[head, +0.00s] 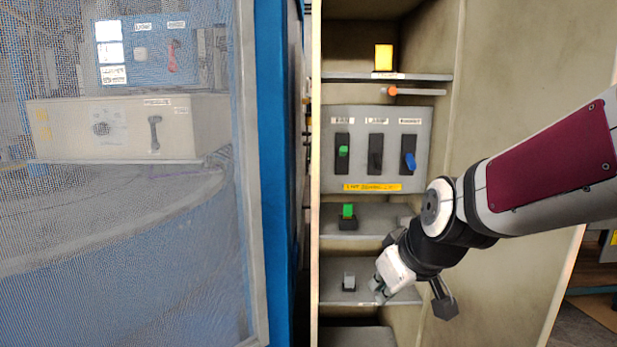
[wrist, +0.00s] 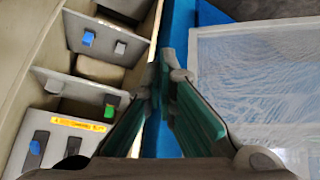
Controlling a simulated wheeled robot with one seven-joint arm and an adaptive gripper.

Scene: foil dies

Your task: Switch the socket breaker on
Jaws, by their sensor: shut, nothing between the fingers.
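A grey breaker panel (head: 392,187) stands inside the open cabinet, with three dark slots side by side. The left slot, labelled FAN, has a green lever (head: 343,151); the middle one, labelled LAMP, has a dark lever (head: 376,160). The right slot has a blue lever (head: 410,161) under a blurred label that seems to read SOCKET. In the wrist view the blue lever (wrist: 35,147) is at lower left. I cannot tell whether it is on or off. My gripper (head: 379,291) is shut and empty, below the panel near the lower shelf and apart from the levers. It also shows in the wrist view (wrist: 166,82).
Below the panel, one shelf bears a green switch (head: 348,211) and a lower one a grey switch (head: 349,280). An orange knob (head: 392,91) and yellow block (head: 383,57) are above. A blue-framed mesh screen (head: 274,170) stands left; the cabinet's side wall is right.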

